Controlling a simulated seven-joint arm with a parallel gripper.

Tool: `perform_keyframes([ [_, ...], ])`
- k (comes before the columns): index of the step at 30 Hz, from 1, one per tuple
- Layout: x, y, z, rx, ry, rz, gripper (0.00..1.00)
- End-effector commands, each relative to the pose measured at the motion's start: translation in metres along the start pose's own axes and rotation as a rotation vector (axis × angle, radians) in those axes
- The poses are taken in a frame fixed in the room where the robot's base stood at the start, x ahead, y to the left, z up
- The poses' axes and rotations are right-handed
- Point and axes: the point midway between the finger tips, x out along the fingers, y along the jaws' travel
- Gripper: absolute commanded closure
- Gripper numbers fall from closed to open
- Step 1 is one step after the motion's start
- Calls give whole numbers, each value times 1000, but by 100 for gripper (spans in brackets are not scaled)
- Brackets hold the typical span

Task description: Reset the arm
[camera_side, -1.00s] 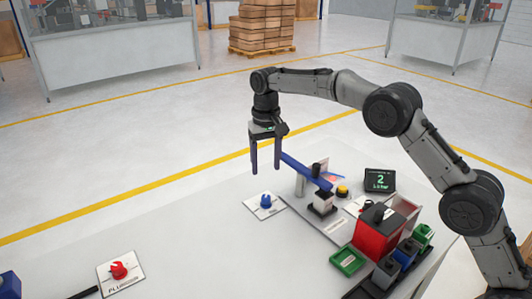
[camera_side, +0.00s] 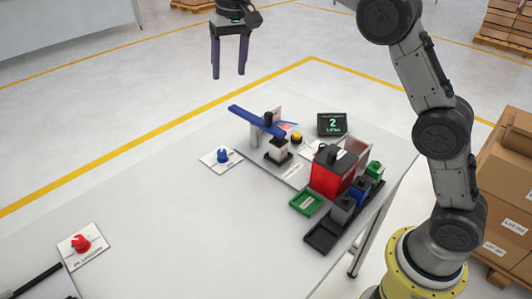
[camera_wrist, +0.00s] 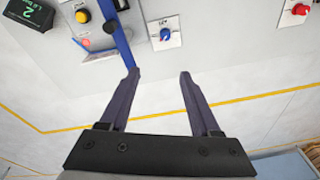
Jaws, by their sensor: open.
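My gripper (camera_side: 229,72) hangs high at the top of the side view, pointing down, above and behind the far edge of the table. Its two dark blue fingers are apart with nothing between them. The wrist view also shows the open fingers (camera_wrist: 157,80). My grey arm (camera_side: 442,135) stands bent on a yellow base at the right. Below the gripper are a blue bar (camera_side: 256,121) and a blue knob on a white plate (camera_side: 222,156); both are clear of the fingers.
The white table (camera_side: 160,230) holds a red knob (camera_side: 80,243), a display reading 2 (camera_side: 332,124), a yellow button (camera_side: 296,137), a red box (camera_side: 333,172), a green tray (camera_side: 306,201) and a dark rack (camera_side: 325,238) with small containers. Cardboard boxes (camera_side: 505,185) stand beyond the table at right.

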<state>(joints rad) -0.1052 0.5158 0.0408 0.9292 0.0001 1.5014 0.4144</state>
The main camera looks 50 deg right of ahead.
Motion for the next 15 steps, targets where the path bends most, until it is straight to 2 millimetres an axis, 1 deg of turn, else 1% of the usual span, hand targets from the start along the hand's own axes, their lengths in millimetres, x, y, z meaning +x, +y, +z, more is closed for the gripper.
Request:
perform_keyframes([
  [1,-25,10,13,6,26,-10,36],
  [3,-50,22,30,8,55,-20,36],
  [5,-68,33,47,5,79,-29,36],
  [6,-78,40,59,3,95,-34,36],
  [8,-92,51,78,-2,119,-41,36],
  [10,-105,64,101,-11,147,-49,36],
  [12,-113,77,125,-21,174,-55,36],
  [14,-118,87,146,-33,198,-60,36],
  [15,-119,94,162,-41,213,-63,36],
])
